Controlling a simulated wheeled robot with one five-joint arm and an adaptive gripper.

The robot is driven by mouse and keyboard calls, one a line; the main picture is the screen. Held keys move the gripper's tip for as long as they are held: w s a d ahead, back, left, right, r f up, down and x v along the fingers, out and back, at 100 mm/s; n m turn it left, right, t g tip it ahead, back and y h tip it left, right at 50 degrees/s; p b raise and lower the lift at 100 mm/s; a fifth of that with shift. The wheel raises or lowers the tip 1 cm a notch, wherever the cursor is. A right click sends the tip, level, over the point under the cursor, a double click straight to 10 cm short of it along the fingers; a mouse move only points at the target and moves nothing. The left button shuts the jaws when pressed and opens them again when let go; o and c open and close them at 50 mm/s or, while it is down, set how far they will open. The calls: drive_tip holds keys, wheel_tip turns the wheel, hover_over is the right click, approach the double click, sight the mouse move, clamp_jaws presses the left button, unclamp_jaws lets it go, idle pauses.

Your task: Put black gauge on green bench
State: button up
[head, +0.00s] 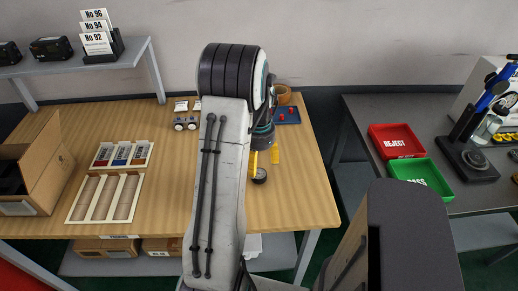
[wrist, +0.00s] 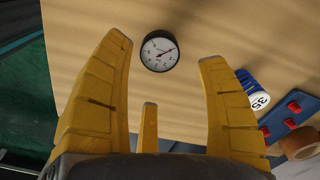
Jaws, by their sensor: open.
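The black gauge (head: 259,177) is round with a white dial. It lies face up on the wooden bench (head: 170,215), near that bench's right side. In the wrist view the gauge (wrist: 160,51) lies beyond and between the tips of my yellow fingers, which look apart from it. My gripper (head: 265,159) is open and empty, above the bench close to the gauge. It also shows in the wrist view (wrist: 166,50). My arm hides part of the bench in the head view. I see no bench that is clearly green.
A blue tray with red parts (head: 287,115) and a blue item marked 35 (wrist: 253,90) are near my gripper. At right, a grey bench (head: 375,110) holds a red REJECT tray (head: 397,140) and a green tray (head: 420,175). A gap separates the benches.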

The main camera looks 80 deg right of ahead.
sight(259, 174)
wheel_tip(259, 174, up, 6)
drive_tip(key=shift+f, duration=0.1)
idle(0.4)
